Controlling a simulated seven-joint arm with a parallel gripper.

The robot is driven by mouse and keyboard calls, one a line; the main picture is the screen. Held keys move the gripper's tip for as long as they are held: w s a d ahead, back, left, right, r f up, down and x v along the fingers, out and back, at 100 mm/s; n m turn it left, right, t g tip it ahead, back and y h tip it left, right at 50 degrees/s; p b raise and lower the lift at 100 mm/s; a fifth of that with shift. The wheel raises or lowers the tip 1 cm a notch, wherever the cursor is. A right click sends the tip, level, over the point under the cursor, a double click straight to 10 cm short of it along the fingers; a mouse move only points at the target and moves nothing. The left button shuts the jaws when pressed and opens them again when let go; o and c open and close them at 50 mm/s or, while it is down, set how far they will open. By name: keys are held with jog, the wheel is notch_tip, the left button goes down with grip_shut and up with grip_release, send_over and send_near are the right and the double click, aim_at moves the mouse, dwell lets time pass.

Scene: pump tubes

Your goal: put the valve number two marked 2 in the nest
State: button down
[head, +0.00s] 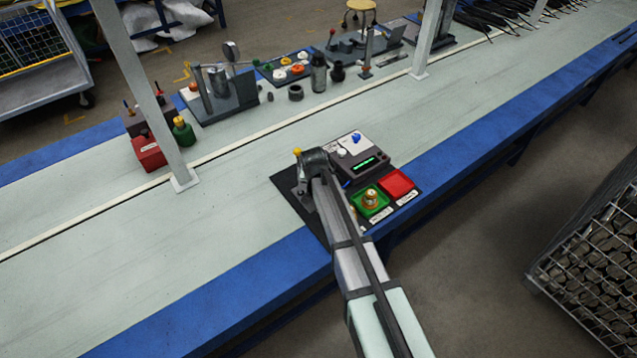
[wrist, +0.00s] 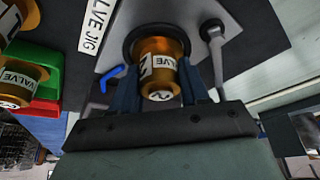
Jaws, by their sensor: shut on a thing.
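My gripper (wrist: 157,90) is shut on a brass valve (wrist: 160,52), its dark blue fingers on either side of it. The valve carries white labels, and its near end shows a 2. Its far end is at the dark round nest (wrist: 133,42) on the grey valve jig plate (wrist: 180,12); I cannot tell whether it is seated or just above. In the head view my gripper (head: 306,185) is over the jig, and my arm hides the held valve. Another brass valve (head: 371,197) stands in the green tray (head: 362,210); it also shows in the wrist view (wrist: 22,82).
A grey lever (wrist: 212,35) stands close beside the nest. A red tray (head: 397,183) and a box with a green display (head: 364,163) sit beside the green tray. A white post (head: 150,100) rises from the bench at left. The bench front left is clear.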

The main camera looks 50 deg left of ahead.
jog(key=shift+f, duration=0.1)
jog(key=c, duration=0.6)
grip_release()
jog(key=shift+o, duration=0.2)
jog(key=v, duration=1.2)
